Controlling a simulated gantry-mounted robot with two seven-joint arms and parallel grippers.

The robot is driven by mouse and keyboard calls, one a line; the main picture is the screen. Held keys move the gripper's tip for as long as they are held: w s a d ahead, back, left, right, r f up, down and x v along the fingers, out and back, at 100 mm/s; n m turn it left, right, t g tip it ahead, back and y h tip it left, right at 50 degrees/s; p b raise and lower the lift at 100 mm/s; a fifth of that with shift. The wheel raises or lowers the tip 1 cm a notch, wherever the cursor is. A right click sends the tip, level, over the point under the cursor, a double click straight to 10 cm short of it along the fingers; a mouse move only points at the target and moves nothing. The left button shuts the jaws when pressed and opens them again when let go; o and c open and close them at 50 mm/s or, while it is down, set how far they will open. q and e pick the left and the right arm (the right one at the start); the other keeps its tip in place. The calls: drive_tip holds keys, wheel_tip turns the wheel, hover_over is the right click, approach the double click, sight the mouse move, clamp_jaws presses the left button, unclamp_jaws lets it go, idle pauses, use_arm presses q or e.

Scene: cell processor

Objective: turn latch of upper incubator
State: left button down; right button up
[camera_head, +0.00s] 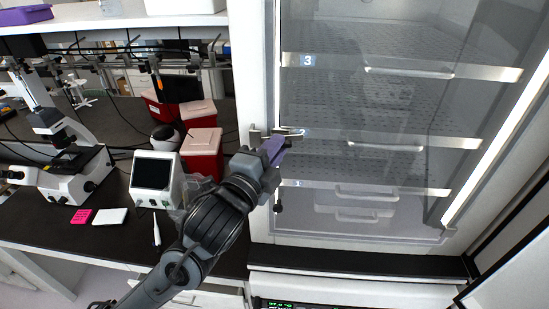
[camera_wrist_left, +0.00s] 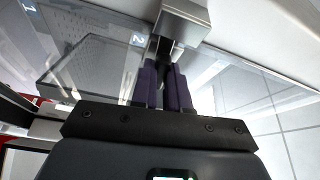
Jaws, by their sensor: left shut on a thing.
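The upper incubator (camera_head: 258,60) has a light frame and a clear front with shelves behind it. Its metal latch (camera_head: 282,131) sits on the left side of the frame, and it shows close up in the left wrist view (camera_wrist_left: 184,22). My left gripper (camera_head: 276,147) reaches up to the latch from below left. Its purple fingers (camera_wrist_left: 163,85) are shut on the latch's lower part, which is partly hidden between them. My right gripper is in neither view.
Shelves with pale handles (camera_head: 408,71) stand inside. A dark bench (camera_head: 110,245) on the left carries a microscope (camera_head: 65,135), a small white device with a screen (camera_head: 153,175) and red boxes (camera_head: 203,150). A dark ledge (camera_head: 360,262) runs below the incubator.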

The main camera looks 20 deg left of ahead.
use_arm(q)
drive_tip(key=shift+w+d+f+n+t+y+b, duration=0.15)
drive_tip(key=shift+n+t+y+b, duration=0.35)
drive_tip(key=shift+n+y+b, duration=1.9)
drive_tip(key=shift+d+f+n+t+y+b, duration=0.15)
drive_tip(key=shift+n+t+y+b, duration=0.3)
drive_tip(key=shift+n, duration=3.9)
drive_tip(key=shift+w+f+n+t+y+b, duration=0.15)
drive_tip(key=shift+n+t+y+b, duration=0.4)
drive_tip(key=shift+n+y+b, duration=1.85)
drive_tip(key=shift+s+n+h+p, duration=0.1)
drive_tip(key=shift+n+h+p, duration=0.85)
drive_tip(key=shift+n, duration=0.3)
drive_tip(key=c, duration=1.1)
unclamp_jaws()
drive_tip(key=shift+r, duration=0.1)
